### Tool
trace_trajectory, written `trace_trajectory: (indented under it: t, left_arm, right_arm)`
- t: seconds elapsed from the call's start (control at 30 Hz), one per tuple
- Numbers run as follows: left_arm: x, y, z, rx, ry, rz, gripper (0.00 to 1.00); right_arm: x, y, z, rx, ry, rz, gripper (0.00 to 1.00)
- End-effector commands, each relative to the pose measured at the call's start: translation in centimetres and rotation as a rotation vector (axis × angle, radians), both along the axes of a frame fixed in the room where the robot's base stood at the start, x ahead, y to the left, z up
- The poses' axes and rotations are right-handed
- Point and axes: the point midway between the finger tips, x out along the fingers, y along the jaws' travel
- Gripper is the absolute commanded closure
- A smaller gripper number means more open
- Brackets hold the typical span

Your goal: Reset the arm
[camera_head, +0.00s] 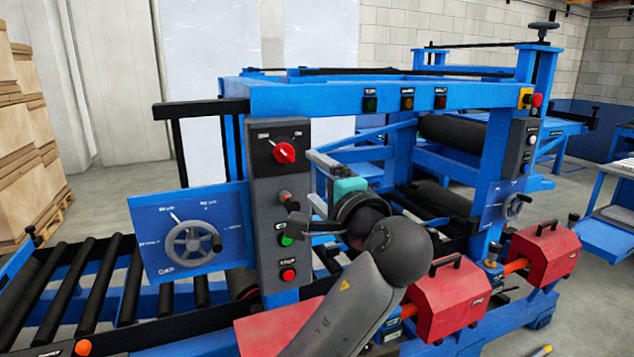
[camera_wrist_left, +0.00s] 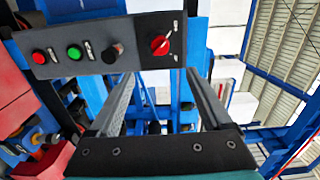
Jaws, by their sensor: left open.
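My left gripper (camera_head: 303,190) is open and empty, just right of the grey control panel (camera_head: 262,215) in the head view. In the left wrist view, its two fingers stand apart (camera_wrist_left: 163,80) below the panel (camera_wrist_left: 130,48). The panel carries a red rotary knob (camera_head: 285,152), a black selector (camera_head: 286,196), a green button (camera_head: 286,240) and a red button (camera_head: 289,274). The wrist view also shows the red knob (camera_wrist_left: 160,45) near the fingertips; whether they touch the panel I cannot tell. My right gripper is not in view.
A blue plate with a handwheel (camera_head: 193,244) stands left of the panel. Black rollers (camera_head: 95,285) lie at the lower left. Red boxes (camera_head: 448,300) line the machine's front right. A blue frame beam (camera_head: 330,98) crosses above the gripper. Stacked boxes (camera_head: 25,140) stand far left.

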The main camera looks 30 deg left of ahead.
Motion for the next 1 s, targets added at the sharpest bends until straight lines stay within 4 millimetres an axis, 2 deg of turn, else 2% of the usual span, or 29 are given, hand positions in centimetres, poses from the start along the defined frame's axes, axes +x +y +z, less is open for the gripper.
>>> trace_trajectory:
  t: [0.37, 0.47, 0.53, 0.57, 0.67, 0.7, 0.77, 0.8, 0.87, 0.9, 0.97, 1.0]
  left_arm:
    - [0.1, 0.0, 0.0, -0.001, 0.001, -0.001, 0.17]
    - [0.6, -0.1, -1.2, -0.001, 0.019, -0.013, 0.17]
    - [1.6, -0.3, -3.6, -0.003, 0.053, -0.039, 0.17]
    - [2.2, -0.5, -5.0, -0.006, 0.072, -0.055, 0.17]
    - [4.3, -1.2, -11.4, -0.033, 0.156, -0.123, 0.17]
    - [5.0, -1.5, -14.4, -0.051, 0.191, -0.154, 0.17]
    - [5.7, -1.9, -19.1, -0.087, 0.243, -0.196, 0.17]
    - [5.9, -2.2, -22.2, -0.115, 0.276, -0.222, 0.17]
    - [6.0, -2.6, -26.8, -0.161, 0.324, -0.257, 0.17]
    - [5.7, -2.9, -29.9, -0.196, 0.355, -0.277, 0.17]
    - [5.1, -3.3, -34.4, -0.253, 0.399, -0.303, 0.17]
    - [4.5, -3.5, -37.5, -0.294, 0.428, -0.317, 0.17]
  right_arm:
    - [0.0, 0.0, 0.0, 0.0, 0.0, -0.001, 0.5]
    - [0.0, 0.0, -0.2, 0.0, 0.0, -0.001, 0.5]
    - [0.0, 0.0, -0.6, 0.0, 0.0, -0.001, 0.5]
    - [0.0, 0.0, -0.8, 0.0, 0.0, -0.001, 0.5]
    - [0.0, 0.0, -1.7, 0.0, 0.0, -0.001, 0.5]
    - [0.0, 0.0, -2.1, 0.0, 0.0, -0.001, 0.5]
    - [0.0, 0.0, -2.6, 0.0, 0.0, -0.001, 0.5]
    - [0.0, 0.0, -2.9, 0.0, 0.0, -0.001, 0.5]
    - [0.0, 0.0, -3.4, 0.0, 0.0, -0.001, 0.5]
    - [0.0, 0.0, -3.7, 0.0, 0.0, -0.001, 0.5]
    - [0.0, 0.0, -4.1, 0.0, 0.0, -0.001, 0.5]
    - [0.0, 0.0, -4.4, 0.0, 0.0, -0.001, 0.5]
